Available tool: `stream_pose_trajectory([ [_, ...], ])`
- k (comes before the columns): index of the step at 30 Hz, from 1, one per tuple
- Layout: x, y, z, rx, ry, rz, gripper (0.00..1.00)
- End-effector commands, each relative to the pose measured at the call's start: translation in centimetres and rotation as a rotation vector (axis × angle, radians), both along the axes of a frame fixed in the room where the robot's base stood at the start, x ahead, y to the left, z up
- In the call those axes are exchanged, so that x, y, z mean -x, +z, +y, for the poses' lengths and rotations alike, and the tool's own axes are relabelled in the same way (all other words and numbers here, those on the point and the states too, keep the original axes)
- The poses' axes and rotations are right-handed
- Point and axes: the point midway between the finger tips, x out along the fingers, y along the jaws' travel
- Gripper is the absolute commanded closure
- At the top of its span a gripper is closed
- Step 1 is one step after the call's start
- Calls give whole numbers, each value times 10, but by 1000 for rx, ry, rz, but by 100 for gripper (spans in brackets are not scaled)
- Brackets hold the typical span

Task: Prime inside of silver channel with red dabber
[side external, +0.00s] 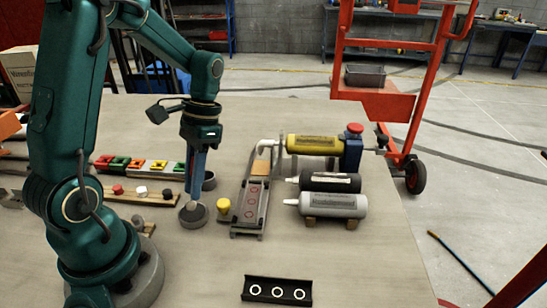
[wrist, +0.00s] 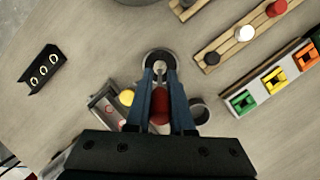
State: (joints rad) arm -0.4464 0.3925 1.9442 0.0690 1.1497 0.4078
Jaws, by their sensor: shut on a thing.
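My gripper (side external: 193,196) points straight down at a round grey cup (side external: 193,218) on the table. In the wrist view its two blue fingers (wrist: 160,72) are shut on the red dabber (wrist: 160,106), whose red part shows between them. The dabber's lower end is over or in the cup; I cannot tell which. The silver channel (side external: 239,221) lies right of the cup, with red rings along its inside, and is apart from my gripper. It is partly seen at left in the wrist view (wrist: 97,99).
A yellow-topped piece (side external: 224,205) stands between cup and channel. A second grey cup (side external: 209,181) is behind. Cartridges (side external: 333,204) lie right of the channel. A black channel with white rings (side external: 278,290) lies in front. A wooden rack (side external: 152,198) and coloured clamps (side external: 140,166) are left.

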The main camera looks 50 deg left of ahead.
Motion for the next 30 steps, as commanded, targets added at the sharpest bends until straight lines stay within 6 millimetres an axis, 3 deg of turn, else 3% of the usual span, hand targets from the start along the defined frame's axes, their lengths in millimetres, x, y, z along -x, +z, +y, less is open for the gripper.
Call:
stream_pose_trajectory([
  [30,0,-9,0,0,0,1,100],
])
